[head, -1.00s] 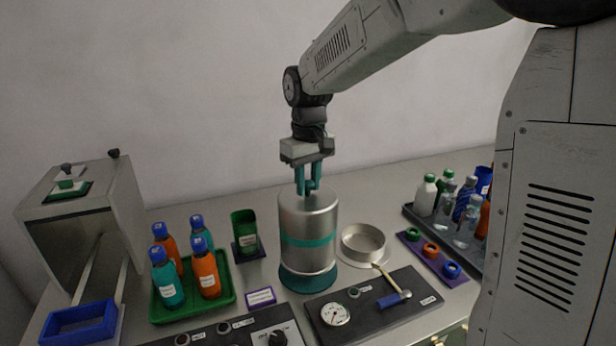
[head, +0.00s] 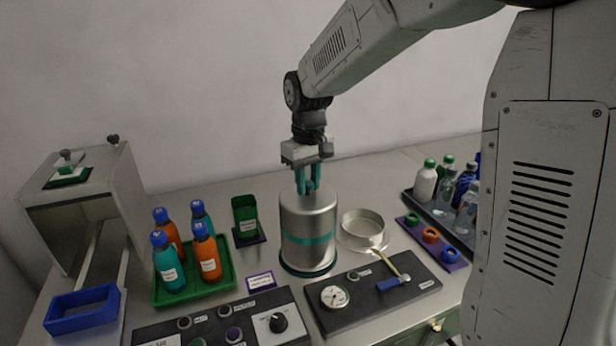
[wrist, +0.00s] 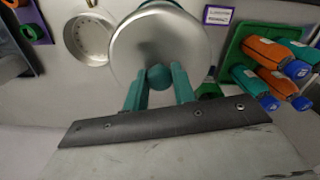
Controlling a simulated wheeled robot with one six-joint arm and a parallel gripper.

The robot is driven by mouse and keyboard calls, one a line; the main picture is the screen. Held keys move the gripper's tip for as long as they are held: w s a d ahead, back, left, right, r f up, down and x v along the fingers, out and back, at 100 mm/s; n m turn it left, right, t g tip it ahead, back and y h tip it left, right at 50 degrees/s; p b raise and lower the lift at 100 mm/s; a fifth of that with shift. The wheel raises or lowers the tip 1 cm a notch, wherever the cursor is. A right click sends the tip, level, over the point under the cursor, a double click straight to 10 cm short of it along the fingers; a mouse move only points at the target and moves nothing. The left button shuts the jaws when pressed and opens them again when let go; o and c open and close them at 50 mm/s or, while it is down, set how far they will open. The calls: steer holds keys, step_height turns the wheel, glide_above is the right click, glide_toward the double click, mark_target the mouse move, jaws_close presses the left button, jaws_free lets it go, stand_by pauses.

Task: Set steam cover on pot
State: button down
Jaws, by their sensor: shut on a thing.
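The steam cover (head: 308,220) is a tall brushed-metal cylinder with a teal band round its middle. It stands upright over a dark teal ring (head: 308,272) on the bench. The pot is not seen apart from the cover; if it is inside, the cover's wall hides it. My gripper (head: 308,188) is above the cover, pointing down, its teal fingers shut on the knob at the centre of the cover's top. The wrist view shows the round teal knob (wrist: 158,77) between the fingers, and the flat metal top (wrist: 160,42). Whether the cover's lower rim is fully seated I cannot tell.
A shallow round pan (head: 362,227) stands close on the right. In front lie a dark panel (head: 345,318) with gauge and hammer, and a control panel (head: 205,325). A green tray (head: 222,290) of bottles is left; a dark bottle tray (head: 428,205) is right.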

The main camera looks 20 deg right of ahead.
steer(key=shift+f, duration=0.45)
steer(key=c, duration=0.6)
jaws_free()
steer(key=shift+r, duration=0.15)
steer(key=shift+r, duration=2.85)
